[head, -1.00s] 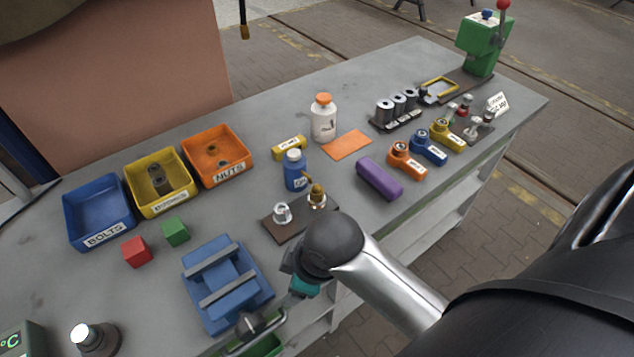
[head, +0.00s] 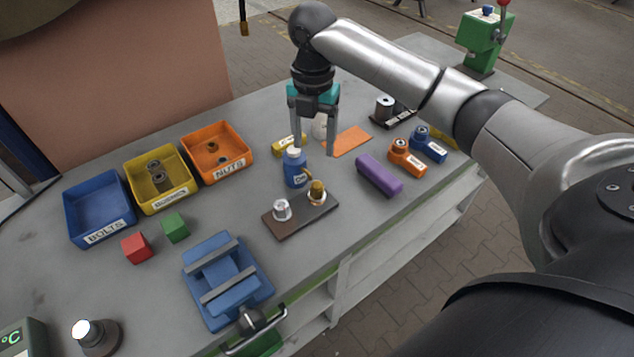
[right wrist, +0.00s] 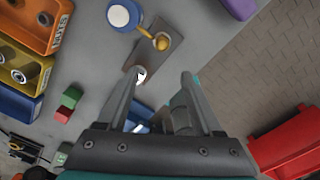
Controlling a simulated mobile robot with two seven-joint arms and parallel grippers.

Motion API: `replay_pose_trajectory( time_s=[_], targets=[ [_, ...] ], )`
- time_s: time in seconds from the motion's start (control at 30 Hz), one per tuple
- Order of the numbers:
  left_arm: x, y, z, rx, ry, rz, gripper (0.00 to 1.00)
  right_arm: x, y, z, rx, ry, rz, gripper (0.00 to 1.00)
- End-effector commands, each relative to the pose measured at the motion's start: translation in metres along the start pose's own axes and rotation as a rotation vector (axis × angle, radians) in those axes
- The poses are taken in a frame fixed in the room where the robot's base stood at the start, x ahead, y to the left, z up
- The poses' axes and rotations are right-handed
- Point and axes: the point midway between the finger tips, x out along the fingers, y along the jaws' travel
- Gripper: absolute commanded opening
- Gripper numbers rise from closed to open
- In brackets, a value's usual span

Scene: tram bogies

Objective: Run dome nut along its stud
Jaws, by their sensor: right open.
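A dark brown plate (head: 300,215) lies on the bench, with two upright fittings. A brass-coloured dome-topped nut (head: 317,188) stands at its right end on a pale base. A silvery piece (head: 282,209) stands at its left end. In the right wrist view the brass nut (right wrist: 162,41) lies beyond the fingertips, and the silvery piece (right wrist: 139,75) is partly hidden by the left finger. The stud under the brass nut is too small to make out. My right gripper (head: 313,148) is open, empty and pointing down, above the bench near the plate. My left gripper is not in view.
A blue bottle (head: 295,170) stands close behind the plate. A purple block (head: 379,175) lies to the right, a blue vise-like fixture (head: 228,283) front left. Bench is clear just right of the plate.

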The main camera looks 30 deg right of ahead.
Motion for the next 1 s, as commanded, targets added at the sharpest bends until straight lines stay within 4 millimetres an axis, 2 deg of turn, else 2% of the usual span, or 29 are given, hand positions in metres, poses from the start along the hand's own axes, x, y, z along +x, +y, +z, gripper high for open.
replay_pose_trajectory(
  time_s=[0.13, 0.27, 0.37, 0.8, 1.0],
  targets=[
    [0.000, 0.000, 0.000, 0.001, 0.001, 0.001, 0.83, -0.010, -0.004, 0.010, -0.031, 0.005, -0.005, 0.68],
    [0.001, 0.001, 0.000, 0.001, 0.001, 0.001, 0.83, -0.001, -0.004, 0.010, -0.037, 0.008, -0.007, 0.68],
    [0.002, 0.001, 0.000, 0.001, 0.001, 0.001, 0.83, 0.015, -0.005, 0.010, -0.036, 0.007, -0.009, 0.68],
    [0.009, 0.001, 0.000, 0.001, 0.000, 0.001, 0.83, 0.108, -0.004, 0.009, -0.035, 0.006, -0.006, 0.68],
    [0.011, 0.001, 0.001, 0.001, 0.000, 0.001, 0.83, 0.133, -0.004, 0.009, -0.035, 0.005, -0.005, 0.68]
  ],
)
